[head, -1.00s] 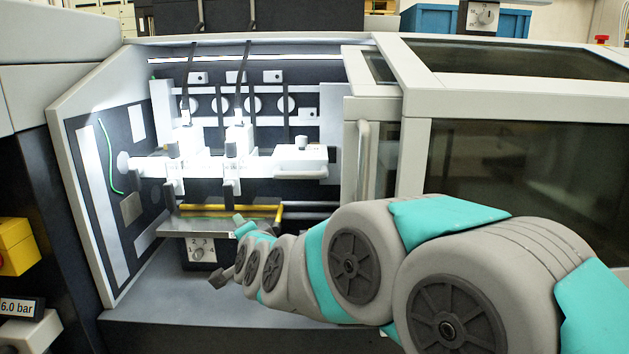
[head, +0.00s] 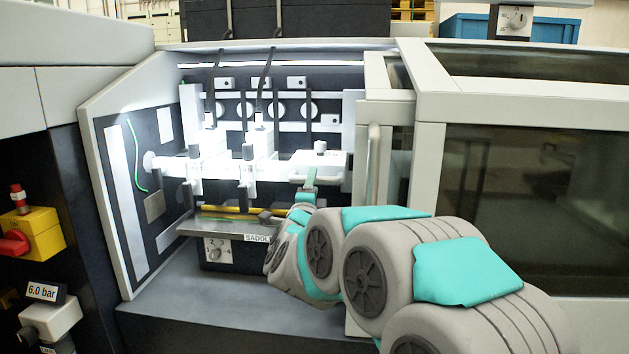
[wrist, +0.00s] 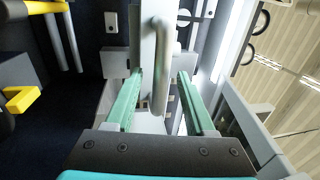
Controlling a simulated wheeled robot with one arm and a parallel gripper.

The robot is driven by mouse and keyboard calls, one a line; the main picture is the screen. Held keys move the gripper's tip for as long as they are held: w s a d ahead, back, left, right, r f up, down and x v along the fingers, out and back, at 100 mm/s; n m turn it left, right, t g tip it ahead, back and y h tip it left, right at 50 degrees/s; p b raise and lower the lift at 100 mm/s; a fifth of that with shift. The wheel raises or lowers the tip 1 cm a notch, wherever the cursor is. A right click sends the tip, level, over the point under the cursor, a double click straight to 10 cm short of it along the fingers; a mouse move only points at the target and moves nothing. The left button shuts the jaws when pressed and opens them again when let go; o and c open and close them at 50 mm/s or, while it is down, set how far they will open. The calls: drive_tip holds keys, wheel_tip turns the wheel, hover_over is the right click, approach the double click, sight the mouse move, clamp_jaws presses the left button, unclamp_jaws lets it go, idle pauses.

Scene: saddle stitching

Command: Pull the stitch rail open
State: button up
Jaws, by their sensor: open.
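The stitch rail (head: 222,167) is a bright white bar running across the open machine bay, with a white block at its right end. A pale handle (head: 328,180) hangs at the front of that end. My gripper (head: 309,176) is up at the handle, in front of the rail. In the wrist view, the grey bar handle (wrist: 158,65) stands between the two teal fingers of my gripper (wrist: 160,75). The fingers are open, with a visible gap on each side of the handle. My arm hides the lower right of the bay.
A yellow rod (head: 222,209) and a metal shelf (head: 215,229) with a label lie below the rail. The bay's right frame with a vertical door handle (head: 373,165) is close to my arm. A yellow box with a red knob (head: 14,243) is at the left.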

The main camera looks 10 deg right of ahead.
drive_tip(key=shift+x, duration=1.1)
clamp_jaws()
idle(0.7)
